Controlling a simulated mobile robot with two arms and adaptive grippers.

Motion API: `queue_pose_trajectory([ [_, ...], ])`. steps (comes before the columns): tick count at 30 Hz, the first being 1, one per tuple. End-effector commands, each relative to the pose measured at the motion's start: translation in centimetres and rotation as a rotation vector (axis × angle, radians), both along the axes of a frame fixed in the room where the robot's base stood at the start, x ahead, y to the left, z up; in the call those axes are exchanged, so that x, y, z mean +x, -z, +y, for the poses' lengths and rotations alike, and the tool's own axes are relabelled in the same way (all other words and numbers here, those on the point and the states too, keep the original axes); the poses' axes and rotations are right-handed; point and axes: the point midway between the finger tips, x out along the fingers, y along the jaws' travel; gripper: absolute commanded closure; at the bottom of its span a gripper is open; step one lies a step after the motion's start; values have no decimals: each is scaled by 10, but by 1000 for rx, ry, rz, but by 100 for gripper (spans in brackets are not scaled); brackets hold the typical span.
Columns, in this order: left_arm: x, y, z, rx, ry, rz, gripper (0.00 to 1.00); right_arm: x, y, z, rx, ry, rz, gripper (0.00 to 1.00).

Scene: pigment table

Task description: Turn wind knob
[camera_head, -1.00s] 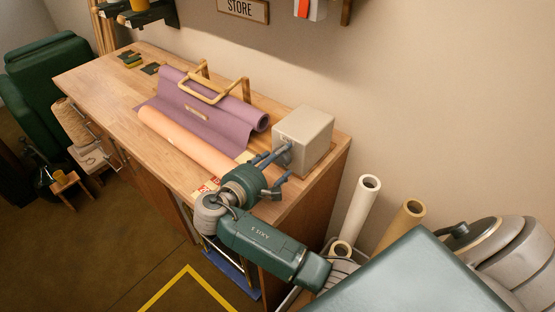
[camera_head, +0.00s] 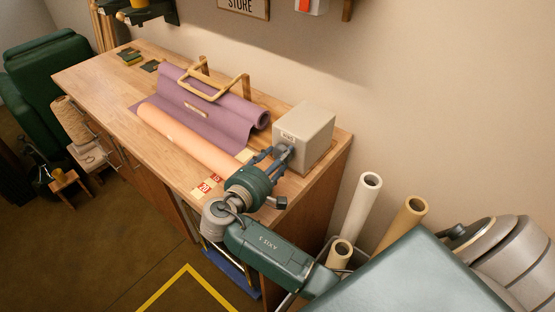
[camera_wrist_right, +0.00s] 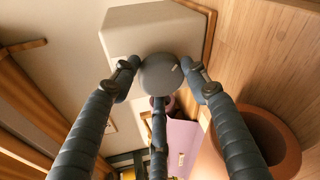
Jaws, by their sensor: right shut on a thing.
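The wind knob (camera_wrist_right: 160,74) is a round grey dial with a small pale mark, on the front of a pale box (camera_head: 304,138) at the right end of the bench. In the head view the knob is mostly hidden by my fingers, below a small label on the box. My right gripper (camera_head: 274,157) has blue-grey fingers and reaches the box from the front. In the right wrist view its fingers (camera_wrist_right: 162,85) are closed around the knob, two at the sides and one below. My left gripper is not in view.
A purple roll (camera_head: 215,112) with a wooden handle and an orange roll (camera_head: 185,139) lie on the bench (camera_head: 92,72) left of the box. Small labelled cards (camera_head: 205,187) lie near the front edge. Upright paper rolls (camera_head: 361,205) stand on the right, close to my arm.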

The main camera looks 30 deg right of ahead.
Motion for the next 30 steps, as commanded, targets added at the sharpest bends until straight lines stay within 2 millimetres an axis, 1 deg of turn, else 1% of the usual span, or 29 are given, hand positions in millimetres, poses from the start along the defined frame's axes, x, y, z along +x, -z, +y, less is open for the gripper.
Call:
queue_pose_trajectory([
  [1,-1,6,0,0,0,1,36,-2,4,-1,12,5,-33,81],
  [3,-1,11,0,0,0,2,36,-2,4,-1,27,5,-82,81],
  [12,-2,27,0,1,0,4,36,-3,4,-2,79,6,-233,81],
  [19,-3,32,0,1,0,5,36,-3,3,-3,95,7,-281,81],
  [30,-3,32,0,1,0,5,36,-4,3,-3,98,8,-286,81],
])
